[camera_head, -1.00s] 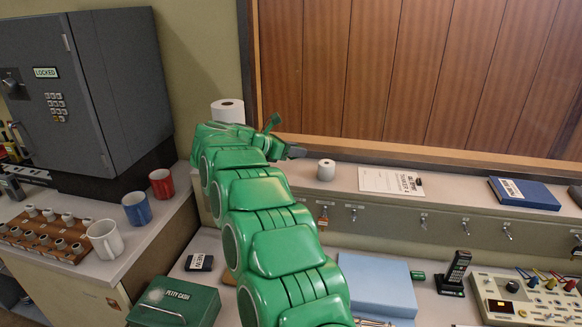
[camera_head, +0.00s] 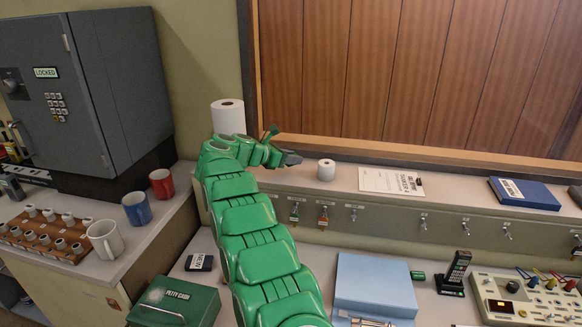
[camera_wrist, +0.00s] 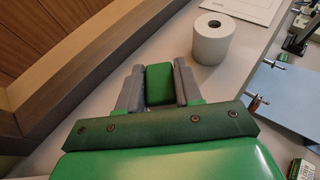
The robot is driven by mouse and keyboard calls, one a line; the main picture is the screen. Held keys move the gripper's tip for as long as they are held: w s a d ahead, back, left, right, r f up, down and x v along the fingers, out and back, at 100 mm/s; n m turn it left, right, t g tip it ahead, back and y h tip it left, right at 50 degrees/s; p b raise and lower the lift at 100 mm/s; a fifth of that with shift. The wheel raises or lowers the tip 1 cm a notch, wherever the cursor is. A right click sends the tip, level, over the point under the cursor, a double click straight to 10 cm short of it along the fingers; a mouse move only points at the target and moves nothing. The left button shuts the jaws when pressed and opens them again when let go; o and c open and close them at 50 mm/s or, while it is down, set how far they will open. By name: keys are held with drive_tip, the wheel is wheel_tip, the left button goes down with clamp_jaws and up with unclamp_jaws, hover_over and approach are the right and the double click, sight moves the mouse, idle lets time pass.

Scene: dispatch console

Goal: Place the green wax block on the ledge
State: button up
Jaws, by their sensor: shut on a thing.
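The green wax block (camera_wrist: 159,84) is between the two grey fingers of my gripper (camera_wrist: 158,88) in the wrist view. My gripper is shut on it. In the head view my gripper (camera_head: 290,158) is over the left part of the pale ledge (camera_head: 455,193), below the wood-panelled window; the block cannot be made out there. The ledge surface (camera_wrist: 255,50) lies beneath the block in the wrist view. I cannot tell whether the block touches it.
A small white roll (camera_head: 326,170) stands on the ledge just right of my gripper. A larger roll (camera_head: 228,117) stands behind my arm. A clipboard (camera_head: 391,181) and blue binder (camera_head: 524,193) lie farther right. Keys hang below the ledge's front edge.

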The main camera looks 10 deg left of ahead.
sight(290, 166)
drive_tip(key=shift+f, duration=0.1)
drive_tip(key=shift+w+a+f, duration=0.15)
drive_tip(key=shift+w+f, duration=0.1)
drive_tip(key=shift+f, duration=1.55)
drive_tip(key=shift+f, duration=0.1)
drive_tip(key=o, duration=1)
drive_tip(key=shift+o, duration=0.2)
drive_tip(key=shift+a+r, duration=0.1)
drive_tip(key=shift+r, duration=0.1)
drive_tip(key=v, duration=1.1)
drive_tip(key=shift+s+a, duration=0.25)
drive_tip(key=shift+s, duration=0.05)
drive_tip(key=shift+r, duration=0.2)
